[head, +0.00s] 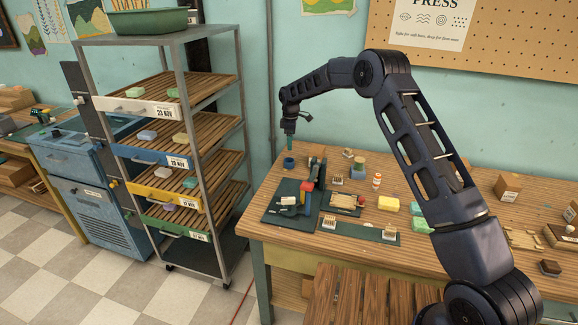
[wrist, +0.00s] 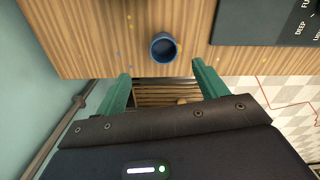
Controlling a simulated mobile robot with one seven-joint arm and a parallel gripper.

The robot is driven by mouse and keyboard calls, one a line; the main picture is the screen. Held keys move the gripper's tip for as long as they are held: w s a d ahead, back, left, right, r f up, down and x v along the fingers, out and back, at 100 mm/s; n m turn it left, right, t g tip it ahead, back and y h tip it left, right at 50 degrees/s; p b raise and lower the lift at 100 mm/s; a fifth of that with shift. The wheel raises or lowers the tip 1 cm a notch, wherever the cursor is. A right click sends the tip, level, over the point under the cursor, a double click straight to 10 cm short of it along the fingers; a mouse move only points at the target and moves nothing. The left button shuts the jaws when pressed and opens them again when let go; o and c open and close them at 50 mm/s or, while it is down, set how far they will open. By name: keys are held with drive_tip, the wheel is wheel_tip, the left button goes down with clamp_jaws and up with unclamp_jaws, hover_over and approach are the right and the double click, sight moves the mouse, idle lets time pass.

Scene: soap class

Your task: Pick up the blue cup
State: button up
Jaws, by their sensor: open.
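The blue cup (head: 289,163) stands near the back left corner of the wooden table, left of the dark green mat's far end. In the wrist view the blue cup (wrist: 163,47) is seen from above, its round mouth open and dark inside. My gripper (head: 289,143) hangs above the cup in the head view. In the wrist view my gripper's (wrist: 160,82) two green fingers are spread wide with nothing between them. The cup lies beyond the fingertips in that picture, roughly centred between them, and is not touched.
The wooden table (head: 265,218) holds a dark mat with a tool (head: 292,200), several small blocks, a yellow soap (head: 388,203) and small crates to the right. A shelf rack (head: 240,120) stands left of the table. A wall is close behind the cup.

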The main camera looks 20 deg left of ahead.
drive_tip(key=f, duration=0.1)
hover_over(289, 161)
drive_tip(key=s, duration=0.2)
drive_tip(key=f, duration=0.5)
drive_tip(key=shift+w+d, duration=0.2)
drive_tip(key=shift+d, duration=0.2)
drive_tip(key=shift+s+a+f, duration=0.1)
drive_tip(key=shift+s+f, duration=0.05)
drive_tip(key=shift+f, duration=1.2)
drive_tip(key=shift+s+f, duration=0.1)
drive_tip(key=shift+f, duration=1.2)
drive_tip(key=shift+c, duration=0.2)
drive_tip(key=c, duration=1)
